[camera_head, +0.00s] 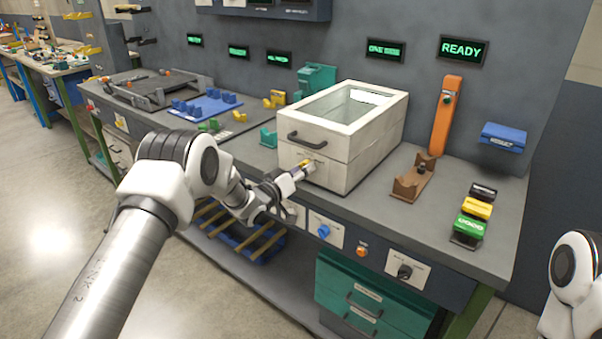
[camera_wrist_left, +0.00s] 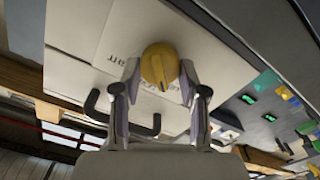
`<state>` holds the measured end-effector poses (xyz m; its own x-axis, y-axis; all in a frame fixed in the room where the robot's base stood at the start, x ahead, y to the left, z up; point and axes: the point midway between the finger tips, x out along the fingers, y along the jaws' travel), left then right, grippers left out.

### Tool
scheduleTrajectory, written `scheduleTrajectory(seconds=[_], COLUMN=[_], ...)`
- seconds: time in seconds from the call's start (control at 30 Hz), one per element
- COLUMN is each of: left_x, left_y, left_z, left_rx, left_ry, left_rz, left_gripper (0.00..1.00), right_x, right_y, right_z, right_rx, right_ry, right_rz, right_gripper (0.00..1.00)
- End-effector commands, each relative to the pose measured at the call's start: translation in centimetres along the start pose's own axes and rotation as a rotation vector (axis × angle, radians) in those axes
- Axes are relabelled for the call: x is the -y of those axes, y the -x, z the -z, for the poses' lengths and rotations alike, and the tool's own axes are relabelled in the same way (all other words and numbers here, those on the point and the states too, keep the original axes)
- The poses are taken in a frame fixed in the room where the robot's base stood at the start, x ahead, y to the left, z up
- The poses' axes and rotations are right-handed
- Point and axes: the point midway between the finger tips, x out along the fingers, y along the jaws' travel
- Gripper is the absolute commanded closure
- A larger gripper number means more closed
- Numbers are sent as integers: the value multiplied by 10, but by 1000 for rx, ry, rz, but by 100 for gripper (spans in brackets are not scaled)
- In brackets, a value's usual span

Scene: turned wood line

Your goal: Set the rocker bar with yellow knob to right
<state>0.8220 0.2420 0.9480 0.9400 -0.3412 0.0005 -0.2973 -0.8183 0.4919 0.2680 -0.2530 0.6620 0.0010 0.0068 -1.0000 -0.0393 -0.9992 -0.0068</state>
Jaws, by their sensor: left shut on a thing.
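The yellow knob (camera_head: 303,163) is at the lower front of the white box (camera_head: 355,150) on the bench. In the left wrist view the round yellow knob (camera_wrist_left: 160,66) sits between my fingertips, in front of a pale plate (camera_wrist_left: 120,45) with dark lettering. My left gripper (camera_head: 299,171) is shut on the knob; its fingers (camera_wrist_left: 158,88) press at both sides. The rocker bar itself cannot be made out. Part of my right arm shows at the lower right of the head view; its gripper is out of view.
The box's dark handle (camera_head: 307,140) is just above the gripper. A brown bracket (camera_head: 408,188) and several coloured blocks, one yellow (camera_head: 477,209), stand to the right. A blue dial (camera_head: 323,231) is on the bench front below.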

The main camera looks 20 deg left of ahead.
Motion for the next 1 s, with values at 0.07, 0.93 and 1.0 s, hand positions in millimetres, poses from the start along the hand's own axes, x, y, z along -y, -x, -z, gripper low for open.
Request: scheduleTrajectory(seconds=[0.07, 0.93, 1.0], left_x=[0, -1, -1], left_y=[0, 0, 0], left_z=[-1, -2, -2], left_rx=[-1, -1, -2], left_ry=[-35, -469, -504], left_rz=[-1, 0, -1], left_gripper=[92, 92, 92], right_x=[0, 0, 0], right_y=[-5, -38, -41], right_z=[0, 0, 0], right_rx=[0, 0, 0], right_ry=[0, 0, 0], right_rz=[0, 0, 0], right_gripper=[100, 100, 100])
